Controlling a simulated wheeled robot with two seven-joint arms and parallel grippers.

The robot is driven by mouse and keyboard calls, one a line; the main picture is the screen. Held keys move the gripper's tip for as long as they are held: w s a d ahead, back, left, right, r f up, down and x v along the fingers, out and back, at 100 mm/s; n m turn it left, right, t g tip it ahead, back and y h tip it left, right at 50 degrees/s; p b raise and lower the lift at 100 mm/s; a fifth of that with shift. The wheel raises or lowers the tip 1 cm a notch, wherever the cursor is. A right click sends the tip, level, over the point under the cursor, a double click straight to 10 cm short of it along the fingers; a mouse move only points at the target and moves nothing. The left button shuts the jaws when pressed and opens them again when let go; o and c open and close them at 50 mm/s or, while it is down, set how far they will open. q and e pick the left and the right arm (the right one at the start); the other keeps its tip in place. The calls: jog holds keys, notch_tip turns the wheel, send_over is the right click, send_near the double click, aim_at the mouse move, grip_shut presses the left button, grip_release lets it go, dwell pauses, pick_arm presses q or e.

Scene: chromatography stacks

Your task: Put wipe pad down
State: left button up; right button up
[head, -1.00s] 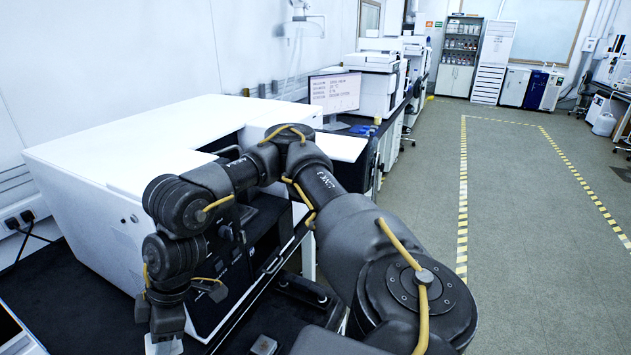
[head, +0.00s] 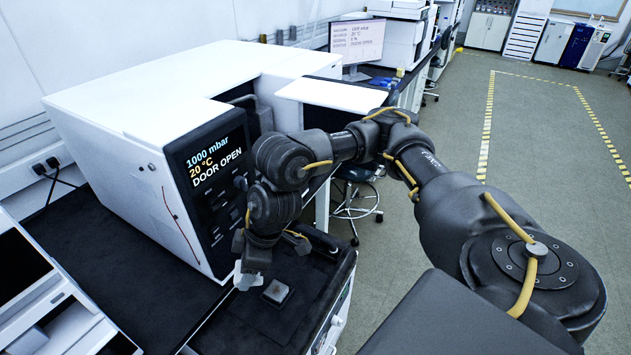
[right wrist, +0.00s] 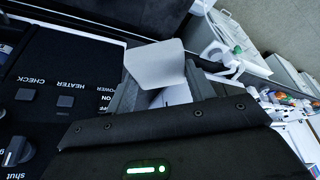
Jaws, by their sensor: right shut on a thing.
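My right gripper (head: 249,270) points down over the front of the black bench and is shut on a pale grey wipe pad (head: 246,282). In the right wrist view the pad (right wrist: 154,63) shows as a thin, flat, light sheet standing out beyond the fingers; its lower part is hidden by them. In the head view the pad is small and partly hidden, and I cannot tell whether it touches the surface below. A small grey block (head: 276,292) sits on the dark surface just right of the gripper. My left gripper is not in view.
A white oven-like instrument (head: 130,190) stands behind the gripper; its panel (head: 213,165) reads 1000 mbar, 20 °C, DOOR OPEN. White equipment (head: 60,320) is at the lower left. Bare black bench (head: 100,225) lies between them. A stool (head: 357,200) stands beyond.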

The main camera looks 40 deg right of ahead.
jog(key=f, duration=0.1)
jog(key=f+m+p, duration=0.1)
jog(key=f, duration=0.1)
jog(key=shift+s+a+f+m, duration=0.2)
jog(key=shift+s+f+m, duration=0.1)
jog(key=shift+s+f, duration=0.1)
jog(key=s+d+f+m+t+h+p, duration=0.25)
jog(key=s+d+f+m, duration=0.45)
jog(key=d+f, duration=0.55)
jog(key=n+b, duration=0.1)
jog(key=b, duration=0.2)
send_over(309, 277)
jog(key=s, duration=0.2)
jog(key=shift+g, duration=0.25)
notch_tip(309, 277, down, 8)
jog(key=shift+w+d+f, duration=0.1)
jog(key=shift+w+f, duration=0.05)
jog(key=shift+f, duration=0.75)
jog(key=shift+w+d+f, duration=0.1)
jog(key=shift+f, duration=0.8)
jog(key=shift+f, duration=0.1)
jog(key=o, duration=1)
